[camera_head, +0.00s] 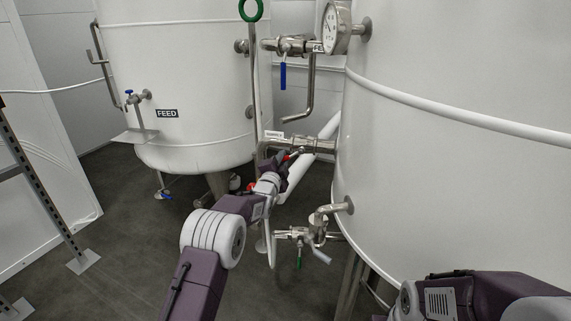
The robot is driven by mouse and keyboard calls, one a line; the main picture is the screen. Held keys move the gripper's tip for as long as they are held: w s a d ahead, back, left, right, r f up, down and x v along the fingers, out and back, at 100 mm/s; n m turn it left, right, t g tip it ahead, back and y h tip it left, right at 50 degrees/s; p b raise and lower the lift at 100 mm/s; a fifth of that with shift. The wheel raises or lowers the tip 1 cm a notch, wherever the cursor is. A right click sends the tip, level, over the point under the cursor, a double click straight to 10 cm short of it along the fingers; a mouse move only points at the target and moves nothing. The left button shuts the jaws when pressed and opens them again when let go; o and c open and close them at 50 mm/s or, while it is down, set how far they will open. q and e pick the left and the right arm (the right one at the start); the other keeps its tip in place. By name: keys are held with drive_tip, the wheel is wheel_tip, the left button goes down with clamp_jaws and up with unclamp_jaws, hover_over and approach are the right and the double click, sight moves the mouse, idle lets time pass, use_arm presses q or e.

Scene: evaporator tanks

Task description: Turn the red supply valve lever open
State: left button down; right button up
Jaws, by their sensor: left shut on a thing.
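My left gripper (281,162) has reached up to the pipe and valve (312,145) between the two white tanks. A small part of the red supply valve lever (287,156) shows at the fingers, and the rest is hidden by the gripper. The gripper is shut on the red lever. The lever's exact angle cannot be told from here. Part of my right arm (480,297) shows at the lower right, and its gripper is out of view.
The large tank (460,180) fills the right. The FEED tank (190,70) stands at the left. A blue-handled valve (283,76) and gauge (332,28) sit above the gripper; a lower valve (299,235) with a green handle sits below. Dark floor (120,250) is open at left.

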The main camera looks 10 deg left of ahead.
use_arm(q)
drive_tip(key=r+m, duration=0.2)
drive_tip(key=m, duration=0.1)
drive_tip(key=shift+a, duration=0.3)
drive_tip(key=shift+r+m, duration=0.5)
drive_tip(key=shift+m, duration=0.5)
drive_tip(key=shift+r, duration=0.1)
drive_tip(key=c, duration=1.4)
unclamp_jaws()
drive_tip(key=s, duration=0.3)
drive_tip(key=s+a, duration=0.1)
drive_tip(key=s, duration=0.5)
drive_tip(key=shift+a, duration=0.15)
